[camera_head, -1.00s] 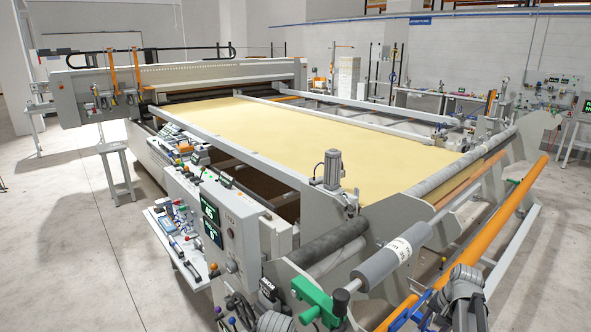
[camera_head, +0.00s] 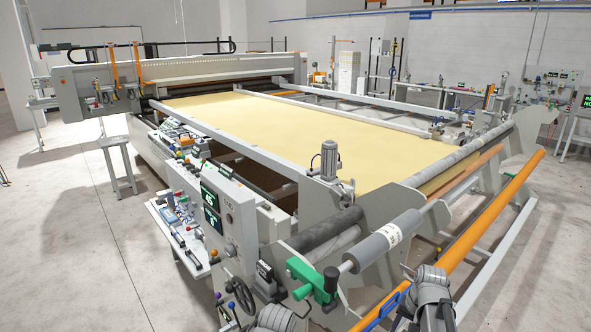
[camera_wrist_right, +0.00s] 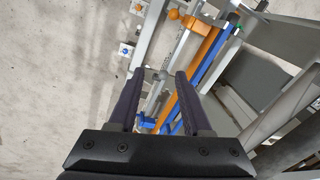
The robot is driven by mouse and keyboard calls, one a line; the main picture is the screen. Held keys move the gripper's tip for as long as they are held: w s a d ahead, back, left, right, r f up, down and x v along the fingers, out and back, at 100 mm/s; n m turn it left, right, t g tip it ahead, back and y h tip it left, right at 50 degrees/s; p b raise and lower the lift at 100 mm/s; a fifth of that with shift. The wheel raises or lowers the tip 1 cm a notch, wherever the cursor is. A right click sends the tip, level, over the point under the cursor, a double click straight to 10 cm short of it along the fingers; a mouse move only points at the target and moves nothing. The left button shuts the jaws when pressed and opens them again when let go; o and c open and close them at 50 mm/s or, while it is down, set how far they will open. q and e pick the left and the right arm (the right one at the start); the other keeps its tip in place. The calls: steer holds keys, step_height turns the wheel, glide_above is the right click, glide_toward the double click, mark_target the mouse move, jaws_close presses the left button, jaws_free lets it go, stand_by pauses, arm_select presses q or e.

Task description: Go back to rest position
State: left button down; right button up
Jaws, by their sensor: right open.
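My right gripper (camera_wrist_right: 158,76) shows in the right wrist view. Its two dark fingers are apart, with nothing held between them. Beyond the fingertips are an orange bar (camera_wrist_right: 197,62) and a blue bar (camera_wrist_right: 219,58) of the machine frame; I cannot tell how far away they are. In the head view, a grey link of my right arm shows at the bottom right of centre, in front of the machine's near end. A small part of my left arm shows at the bottom edge. My left gripper is not visible.
The quilting machine with yellow fabric (camera_head: 300,135) fills the middle. At its near end are a grey roller (camera_head: 385,245), a green clamp (camera_head: 310,277) and a long orange bar (camera_head: 490,220). A control box (camera_head: 228,215) stands at left. Open floor (camera_head: 60,240) lies left.

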steer(key=s+a+f+n+h+b, duration=0.1)
steer(key=s+a+n, duration=0.4)
steer(key=a, duration=0.6)
steer(key=s+a+f+n+g+h, duration=0.1)
steer(key=s+a+n, duration=0.4)
steer(key=s+a, duration=0.3)
steer(key=a, duration=0.4)
steer(key=shift+s+a+b, duration=0.2)
steer(key=shift+a+b, duration=0.05)
steer(key=shift+b, duration=0.15)
steer(key=shift+c, duration=0.4)
